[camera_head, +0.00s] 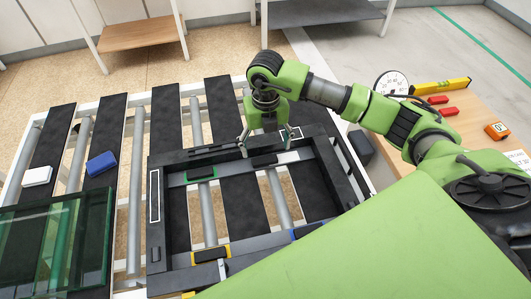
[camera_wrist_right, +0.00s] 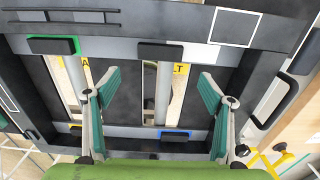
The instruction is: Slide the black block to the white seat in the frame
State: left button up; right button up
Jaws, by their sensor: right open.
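The black frame (camera_head: 157,240) lies on the slatted table. A plain black block (camera_head: 264,160) sits on the grey rail along its far inner side; it also shows in the right wrist view (camera_wrist_right: 160,51). A pale stretch of rail (camera_wrist_right: 201,53), perhaps the white seat, lies just right of it. A green-edged seat with a black block (camera_head: 200,173) is to its left. My right gripper (camera_head: 265,146) is open and points down near the far bar. In the wrist view its fingers (camera_wrist_right: 160,86) are spread either side of the block's line, apparently not touching it.
Yellow-edged (camera_head: 210,255) and blue-edged (camera_head: 311,229) seats holding black blocks are on the near rail. Glass panes (camera_head: 40,240), a white block (camera_head: 37,176) and a blue block (camera_head: 101,163) lie left. A gauge (camera_head: 391,83) and yellow level (camera_head: 440,87) are on the right table.

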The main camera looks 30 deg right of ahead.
aim_at(266, 162)
notch_tip(266, 162, down, 5)
jog(key=shift+f+p, duration=0.2)
jog(key=shift+p, duration=0.45)
jog(key=shift+f, duration=0.65)
pick_arm(q)
jog(key=shift+w+d+r, duration=0.15)
jog(key=shift+w+r, duration=0.65)
jog(key=shift+r, duration=0.2)
jog(key=shift+s, duration=0.2)
pick_arm(e)
jog(key=c, duration=1.2)
